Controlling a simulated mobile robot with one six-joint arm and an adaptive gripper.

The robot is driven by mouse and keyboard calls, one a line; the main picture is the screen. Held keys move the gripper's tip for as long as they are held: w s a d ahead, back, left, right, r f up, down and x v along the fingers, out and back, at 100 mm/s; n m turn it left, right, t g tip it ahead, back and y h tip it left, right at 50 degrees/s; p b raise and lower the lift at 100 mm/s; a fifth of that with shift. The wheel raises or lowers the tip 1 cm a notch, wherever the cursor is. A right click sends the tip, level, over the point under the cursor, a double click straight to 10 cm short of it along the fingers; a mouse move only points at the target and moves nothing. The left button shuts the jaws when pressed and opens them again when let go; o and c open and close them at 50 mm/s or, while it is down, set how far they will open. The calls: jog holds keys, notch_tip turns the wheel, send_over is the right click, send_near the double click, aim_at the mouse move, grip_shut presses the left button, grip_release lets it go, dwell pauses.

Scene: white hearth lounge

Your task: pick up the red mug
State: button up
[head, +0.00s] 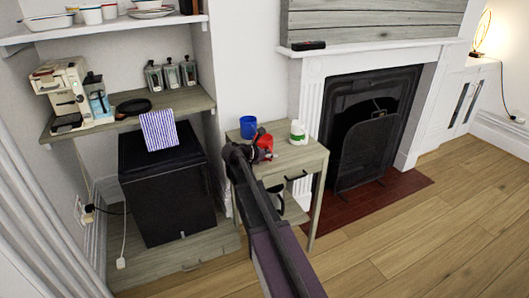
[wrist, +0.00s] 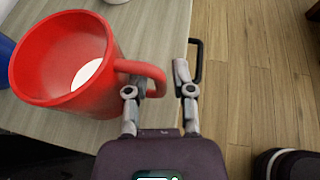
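The red mug (head: 264,142) stands on a small wooden side table (head: 310,155) in the head view, partly hidden by my gripper (head: 259,154). In the wrist view the red mug (wrist: 62,60) fills the left side, with its open mouth and pale inner bottom showing. Its handle points right, toward my gripper (wrist: 160,76). The two fingers are apart: the left one is at the handle's loop, partly covered by it, and the right one is beyond the handle's outer edge with a gap. I cannot tell whether the left finger touches the mug.
The table's drawer has a black handle (wrist: 196,62). A fireplace (head: 370,125) is at right. Wooden floor (head: 430,230) is clear at front right.

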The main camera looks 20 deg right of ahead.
aim_at(271, 148)
dwell(0.4)
grip_shut()
jog(key=shift+r, duration=0.2)
notch_tip(271, 148, up, 3)
jog(key=p, duration=0.3)
jog(key=shift+r+p, duration=0.2)
jog(key=shift+p, duration=0.2)
jog(key=s+a, duration=0.2)
jog(key=s, duration=0.5)
jog(key=s+a+r+p, duration=0.1)
jog(key=s+a, duration=0.1)
jog(key=s, duration=0.6)
jog(key=shift+s+a+r, duration=0.15)
jog(key=shift+a, duration=0.25)
